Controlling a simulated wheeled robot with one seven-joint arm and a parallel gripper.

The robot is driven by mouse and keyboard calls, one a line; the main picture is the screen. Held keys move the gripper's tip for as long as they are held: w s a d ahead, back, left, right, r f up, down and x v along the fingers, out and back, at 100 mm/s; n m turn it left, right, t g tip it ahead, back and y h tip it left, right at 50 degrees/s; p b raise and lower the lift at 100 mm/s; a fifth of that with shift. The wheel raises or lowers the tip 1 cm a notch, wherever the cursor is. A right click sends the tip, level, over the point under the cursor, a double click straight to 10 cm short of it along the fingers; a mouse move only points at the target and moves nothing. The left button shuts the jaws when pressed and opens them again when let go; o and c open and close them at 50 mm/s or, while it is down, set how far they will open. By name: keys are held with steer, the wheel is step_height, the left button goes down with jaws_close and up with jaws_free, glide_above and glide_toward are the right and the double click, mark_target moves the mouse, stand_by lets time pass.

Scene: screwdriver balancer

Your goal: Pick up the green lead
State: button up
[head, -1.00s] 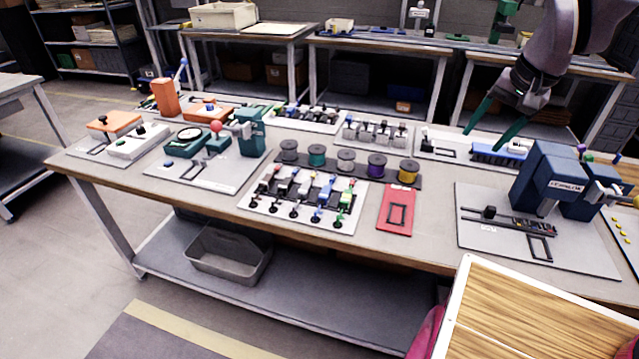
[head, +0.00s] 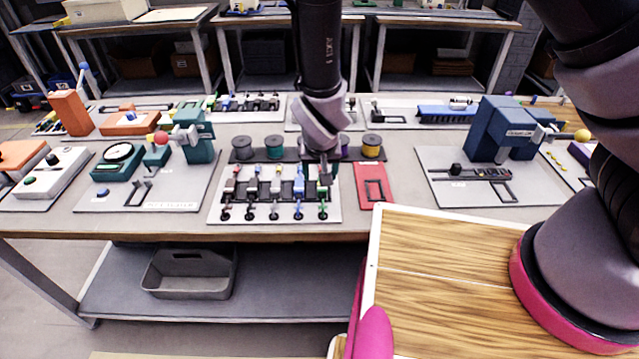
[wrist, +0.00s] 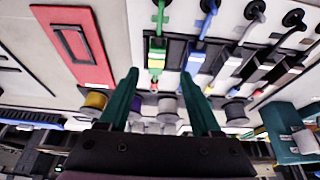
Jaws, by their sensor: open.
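The green lead (head: 323,207) is the rightmost of several coloured leads on a white board (head: 216,214) in the middle of the bench. In the wrist view the green lead (wrist: 157,58) rests in a dark slotted holder, its cord running to a black knob at the top. My gripper (head: 326,178) is over the right end of the board. In the wrist view the gripper (wrist: 160,76) is open, with teal fingers pointing at the green lead and spread to either side of it. Nothing is between the fingertips that I can make out as held.
A blue lead (wrist: 195,60) sits just right of the green one. A red plate (head: 373,188) lies right of the board. Several spools, including a yellow-topped one (head: 372,146), stand behind it. A blue machine (head: 496,130) stands farther right.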

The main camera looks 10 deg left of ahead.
steer(key=x, duration=0.5)
steer(key=shift+d+f, duration=0.25)
steer(key=shift+f, duration=0.15)
steer(key=shift+c, duration=0.3)
jaws_close()
